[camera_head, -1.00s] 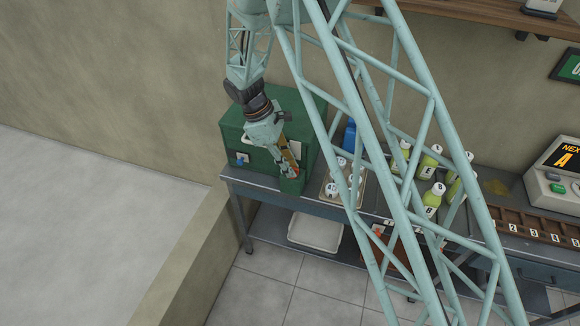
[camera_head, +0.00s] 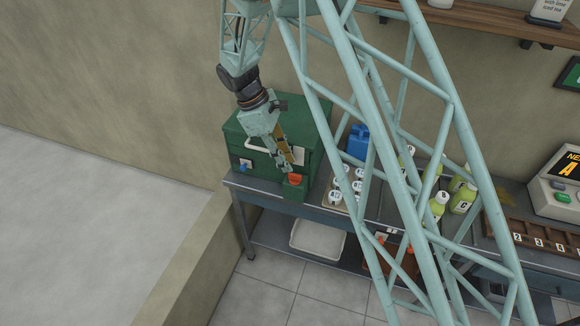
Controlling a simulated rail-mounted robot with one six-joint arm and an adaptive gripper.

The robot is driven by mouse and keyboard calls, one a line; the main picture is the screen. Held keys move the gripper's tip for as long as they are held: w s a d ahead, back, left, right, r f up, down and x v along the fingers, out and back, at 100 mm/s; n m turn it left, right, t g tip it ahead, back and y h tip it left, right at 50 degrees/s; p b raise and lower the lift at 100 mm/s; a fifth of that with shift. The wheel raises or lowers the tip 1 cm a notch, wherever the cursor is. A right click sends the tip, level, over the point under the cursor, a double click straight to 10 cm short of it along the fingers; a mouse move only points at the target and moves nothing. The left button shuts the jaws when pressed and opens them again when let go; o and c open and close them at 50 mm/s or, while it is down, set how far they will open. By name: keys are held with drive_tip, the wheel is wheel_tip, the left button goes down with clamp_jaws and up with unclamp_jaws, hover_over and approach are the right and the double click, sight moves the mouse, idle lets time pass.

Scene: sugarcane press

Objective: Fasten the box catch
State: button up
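A dark green box (camera_head: 232,142) stands at the left end of the metal bench. It has a white bar handle (camera_head: 258,148) and a blue part (camera_head: 246,164) on its front. A small green block with an orange-red top (camera_head: 295,180) sits at its front right corner. I cannot tell which of these parts is the catch, or whether it is fastened. My gripper (camera_head: 287,168) points down in front of the box, its tips just above the orange-red top. The fingers look close together, but their opening is unclear. I cannot tell whether they touch it.
A tray with white-lidded cups (camera_head: 336,197) and a blue jug (camera_head: 358,142) stand right of the box. Yellow-green bottles (camera_head: 463,198), a numbered rack (camera_head: 530,236) and a display console (camera_head: 560,190) stand farther right. My lattice arm crosses the middle of the view.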

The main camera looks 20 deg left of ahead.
drive_tip(key=shift+v, duration=0.95)
drive_tip(key=shift+s, duration=0.1)
